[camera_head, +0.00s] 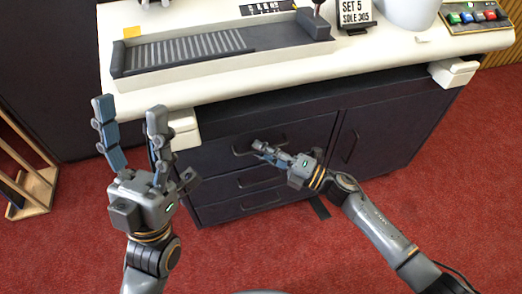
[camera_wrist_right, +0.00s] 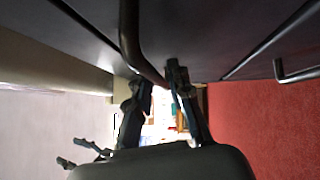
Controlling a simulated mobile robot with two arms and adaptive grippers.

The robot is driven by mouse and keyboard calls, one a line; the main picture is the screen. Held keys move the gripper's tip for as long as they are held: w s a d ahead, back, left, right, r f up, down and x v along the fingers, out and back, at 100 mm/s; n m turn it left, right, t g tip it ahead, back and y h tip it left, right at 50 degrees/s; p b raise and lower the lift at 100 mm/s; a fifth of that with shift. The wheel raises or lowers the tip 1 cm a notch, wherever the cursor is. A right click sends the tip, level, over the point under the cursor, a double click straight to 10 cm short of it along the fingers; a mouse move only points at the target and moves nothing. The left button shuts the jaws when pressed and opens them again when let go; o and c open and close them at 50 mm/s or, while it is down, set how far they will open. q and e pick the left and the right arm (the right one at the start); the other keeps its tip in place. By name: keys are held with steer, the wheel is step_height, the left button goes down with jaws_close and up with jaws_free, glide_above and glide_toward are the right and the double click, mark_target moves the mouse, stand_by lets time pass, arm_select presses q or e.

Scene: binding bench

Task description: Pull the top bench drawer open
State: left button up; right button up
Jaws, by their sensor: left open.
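The top bench drawer (camera_head: 212,158) is the upper dark front on the left of the bench cabinet. It looks flush, with no clear gap. Its dark bar handle (camera_head: 238,152) also shows in the right wrist view (camera_wrist_right: 130,35). My right gripper (camera_head: 258,148) is at the right part of this handle. In the right wrist view its fingers (camera_wrist_right: 160,82) are close together with the bar between them, and they look closed on it. The fingertips hide part of the handle. My left gripper (camera_head: 128,112) is open and empty, raised in front of the bench's left part.
Two lower drawers (camera_head: 225,188) sit below, and a cupboard door (camera_head: 372,135) with a handle is to the right. The white benchtop (camera_head: 385,55) carries a grey tray-like fixture (camera_head: 220,68), a sign and a button box (camera_head: 478,17). A wooden rack (camera_head: 35,190) stands at left. Red floor in front is clear.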

steer(key=shift+w+a, duration=0.2)
steer(key=shift+a, duration=0.05)
jaws_close()
